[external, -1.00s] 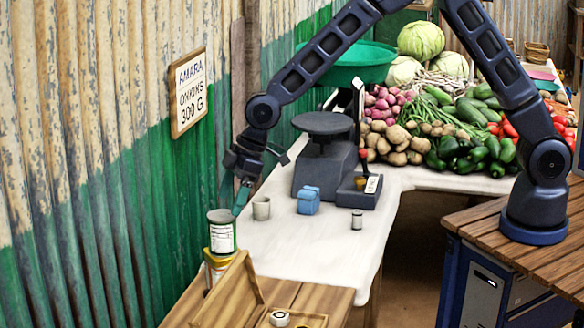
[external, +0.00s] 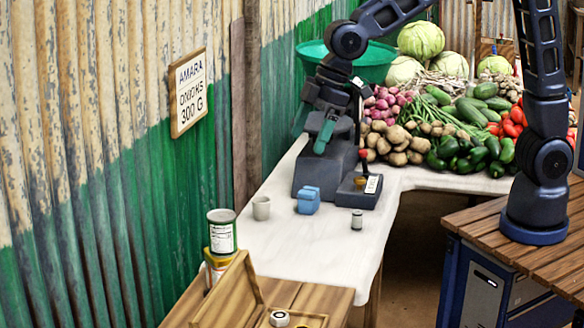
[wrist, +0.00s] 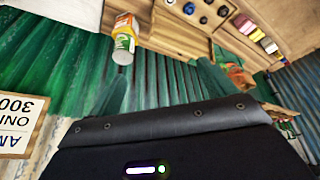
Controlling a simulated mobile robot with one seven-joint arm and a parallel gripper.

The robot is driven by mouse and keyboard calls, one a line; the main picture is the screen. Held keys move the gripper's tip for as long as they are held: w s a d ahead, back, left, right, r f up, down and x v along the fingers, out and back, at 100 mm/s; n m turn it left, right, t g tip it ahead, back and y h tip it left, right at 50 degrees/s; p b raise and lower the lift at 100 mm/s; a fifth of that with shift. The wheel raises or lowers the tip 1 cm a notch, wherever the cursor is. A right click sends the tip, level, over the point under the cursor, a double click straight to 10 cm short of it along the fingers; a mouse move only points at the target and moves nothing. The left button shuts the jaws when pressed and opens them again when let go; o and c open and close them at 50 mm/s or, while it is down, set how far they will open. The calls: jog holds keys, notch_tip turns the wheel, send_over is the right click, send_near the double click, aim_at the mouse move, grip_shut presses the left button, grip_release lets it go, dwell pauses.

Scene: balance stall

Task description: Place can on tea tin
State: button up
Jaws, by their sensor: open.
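The can (external: 222,231), white-labelled with a green band and grey top, stands upright on the orange-and-yellow tea tin (external: 218,262) at the lower left of the external view. The tin is partly hidden behind a raised wooden panel. In the wrist view the can (wrist: 124,46) and the tin (wrist: 126,24) appear upside down, end to end and touching. My gripper (external: 312,128), with teal fingers, is open and empty. It is over the scale, well behind and to the right of the can, touching neither can nor tin.
The dark scale (external: 318,178) stands below my gripper, with the green bowl (external: 374,62) behind. A grey cup (external: 261,208), blue box (external: 308,200) and small metal weight (external: 357,219) stand on the white counter (external: 300,245). The green corrugated wall (external: 130,210) bounds the left.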

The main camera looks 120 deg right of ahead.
jog(key=s+a+r, duration=0.4)
jog(key=s+a, duration=0.3)
jog(key=s, duration=0.5)
jog(key=s+a+r, duration=0.5)
jog(key=s+a, duration=0.3)
jog(key=s, duration=0.4)
jog(key=s+a+f+n, duration=0.1)
jog(key=s+a+f, duration=0.1)
jog(key=s, duration=0.8)
jog(key=shift+s+a+y, duration=0.15)
jog(key=shift+s+y, duration=0.15)
